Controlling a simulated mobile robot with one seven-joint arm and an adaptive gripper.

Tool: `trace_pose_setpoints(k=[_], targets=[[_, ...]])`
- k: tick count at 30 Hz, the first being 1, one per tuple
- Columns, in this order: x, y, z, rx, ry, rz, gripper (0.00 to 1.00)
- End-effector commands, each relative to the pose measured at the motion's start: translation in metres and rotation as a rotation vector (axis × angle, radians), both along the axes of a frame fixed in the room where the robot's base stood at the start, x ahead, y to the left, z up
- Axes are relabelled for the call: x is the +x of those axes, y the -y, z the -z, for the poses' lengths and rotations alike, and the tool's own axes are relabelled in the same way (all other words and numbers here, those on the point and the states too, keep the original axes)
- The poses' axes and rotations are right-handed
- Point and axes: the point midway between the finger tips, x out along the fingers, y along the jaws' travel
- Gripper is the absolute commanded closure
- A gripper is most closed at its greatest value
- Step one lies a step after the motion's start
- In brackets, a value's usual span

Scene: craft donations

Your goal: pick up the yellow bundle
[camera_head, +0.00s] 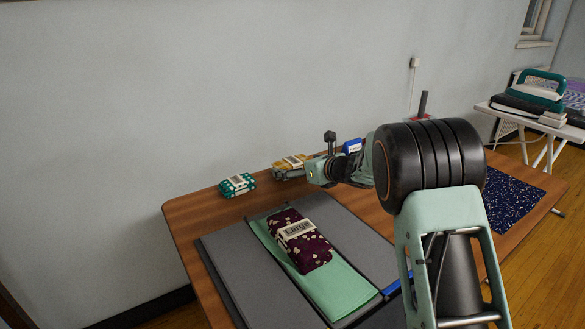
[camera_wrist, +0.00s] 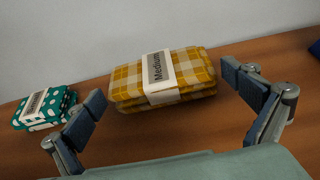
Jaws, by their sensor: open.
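The yellow bundle (camera_wrist: 195,75) is a stack of folded yellow-and-cream checked cloth with a pale paper band marked "Medium". It lies on the brown table, close to the wall. In the head view the yellow bundle (camera_head: 290,162) is partly hidden by my gripper (camera_head: 290,174). In the wrist view my gripper (camera_wrist: 165,103) is open, with one finger to the left of the bundle and one to its right. The bundle is just ahead of and between the fingertips. Whether the right finger touches it I cannot tell.
A teal dotted bundle (camera_head: 238,185) lies left of the yellow one. A maroon patterned bundle (camera_head: 305,242) rests on green cloth (camera_head: 335,285) over a grey board (camera_head: 222,262). A blue item (camera_head: 352,146) stands right, behind my arm. The wall (camera_head: 150,100) is close behind.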

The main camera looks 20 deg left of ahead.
Motion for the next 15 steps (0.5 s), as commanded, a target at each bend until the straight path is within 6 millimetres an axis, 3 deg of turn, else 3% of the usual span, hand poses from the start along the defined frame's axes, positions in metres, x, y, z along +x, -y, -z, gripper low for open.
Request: trace_pose_setpoints(k=[6,15], targets=[[0.015,-0.016,0.009,0.000,0.000,0.000,0.00],[0.016,-0.018,0.009,0.001,0.001,0.000,0.00]])
